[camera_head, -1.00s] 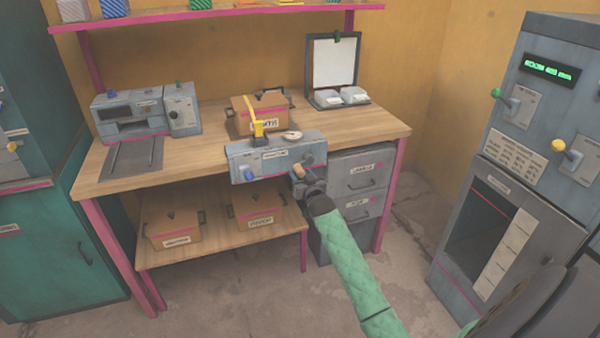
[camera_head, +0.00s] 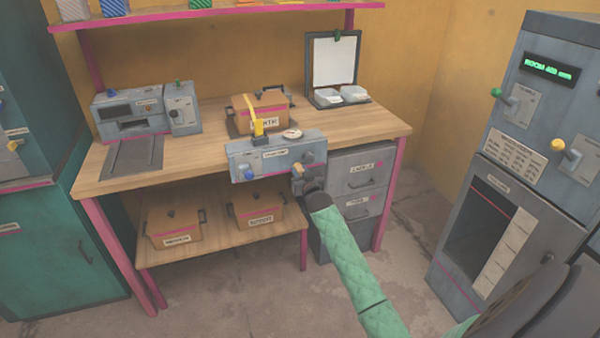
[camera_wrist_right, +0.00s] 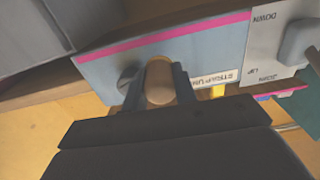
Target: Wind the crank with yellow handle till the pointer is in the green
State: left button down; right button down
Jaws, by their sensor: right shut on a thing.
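The grey-blue strapping unit (camera_head: 277,156) sits at the bench's front edge. A small round white gauge (camera_head: 291,134) is on its top; its pointer and any green zone are too small to read. My right gripper (camera_head: 304,174) is shut on this handle. In the right wrist view the handle (camera_wrist_right: 160,82) stands between the two fingers, against the unit's face. My left gripper is not in view.
A lidded orange-brown box (camera_head: 267,113) with a yellow strap stands behind the unit. A blue knob (camera_head: 250,173) is at the unit's left front. Grey drawers (camera_head: 357,185) stand below right. A tall grey machine (camera_head: 520,150) is at right. Floor between is clear.

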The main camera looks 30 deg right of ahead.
jog(key=shift+d+f+n, duration=0.15)
jog(key=shift+f+n, duration=0.25)
jog(key=shift+n, duration=0.5)
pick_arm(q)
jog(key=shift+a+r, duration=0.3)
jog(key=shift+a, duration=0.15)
pick_arm(e)
jog(key=c, duration=1.1)
grip_release()
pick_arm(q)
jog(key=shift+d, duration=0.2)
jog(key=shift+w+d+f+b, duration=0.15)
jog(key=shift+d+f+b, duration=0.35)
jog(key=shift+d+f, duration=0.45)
pick_arm(e)
jog(key=v, duration=0.8)
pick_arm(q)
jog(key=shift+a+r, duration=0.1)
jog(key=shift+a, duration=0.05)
pick_arm(e)
jog(key=shift+w+d, duration=0.1)
